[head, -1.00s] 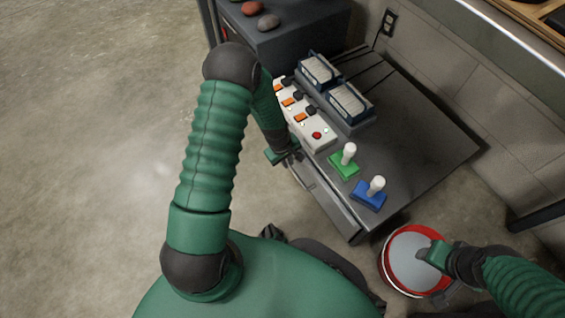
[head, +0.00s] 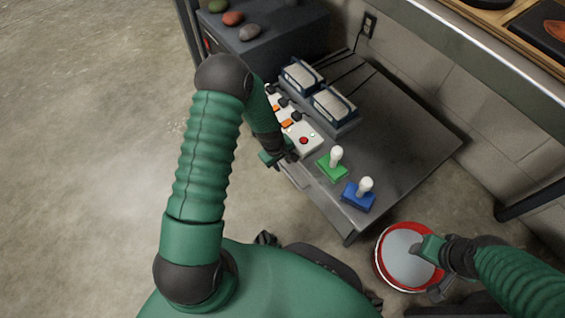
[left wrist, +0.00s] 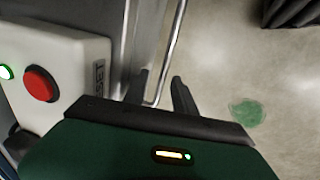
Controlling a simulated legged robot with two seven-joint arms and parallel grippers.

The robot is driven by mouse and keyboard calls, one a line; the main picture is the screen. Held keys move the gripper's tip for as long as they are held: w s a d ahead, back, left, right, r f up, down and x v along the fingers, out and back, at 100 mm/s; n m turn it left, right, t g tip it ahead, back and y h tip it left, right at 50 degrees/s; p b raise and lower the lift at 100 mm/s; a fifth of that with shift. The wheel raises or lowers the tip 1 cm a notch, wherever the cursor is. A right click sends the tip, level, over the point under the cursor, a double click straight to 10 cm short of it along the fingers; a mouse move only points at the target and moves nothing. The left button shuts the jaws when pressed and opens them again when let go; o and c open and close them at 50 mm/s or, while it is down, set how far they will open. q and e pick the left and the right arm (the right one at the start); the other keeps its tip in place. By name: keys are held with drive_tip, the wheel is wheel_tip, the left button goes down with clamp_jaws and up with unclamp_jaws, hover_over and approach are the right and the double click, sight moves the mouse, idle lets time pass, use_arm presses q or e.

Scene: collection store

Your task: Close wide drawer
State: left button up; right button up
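The wide drawer (head: 322,207) is in the front side of the grey desk (head: 410,140) in the head view. Its front looks close to the desk edge; I cannot tell whether a gap remains. In the left wrist view its silver bar handle (left wrist: 172,50) runs down beside the grey front. My left gripper (head: 287,157) is at the drawer's far end in the head view. In the left wrist view its two fingers (left wrist: 160,92) are apart, with the end of the handle between them. My right gripper (head: 428,250) is over a red-rimmed round container; its fingers are unclear.
On the desk stand a white control box (head: 303,140) with a red button, a green joystick (head: 332,166), a blue joystick (head: 359,196) and two dark-framed units (head: 335,104). The red-rimmed container (head: 383,268) stands near the desk's front corner. The floor at left is clear.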

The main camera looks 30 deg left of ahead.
use_arm(q)
wheel_tip(320, 180, up, 15)
drive_tip(key=s+a+p, duration=0.1)
drive_tip(key=s+p, duration=0.1)
drive_tip(key=p, duration=0.6)
drive_tip(key=shift+s+p, duration=0.3)
drive_tip(key=shift+s, duration=0.05)
use_arm(e)
drive_tip(key=w+v, duration=0.2)
drive_tip(key=v, duration=0.7)
drive_tip(key=shift+r, duration=0.45)
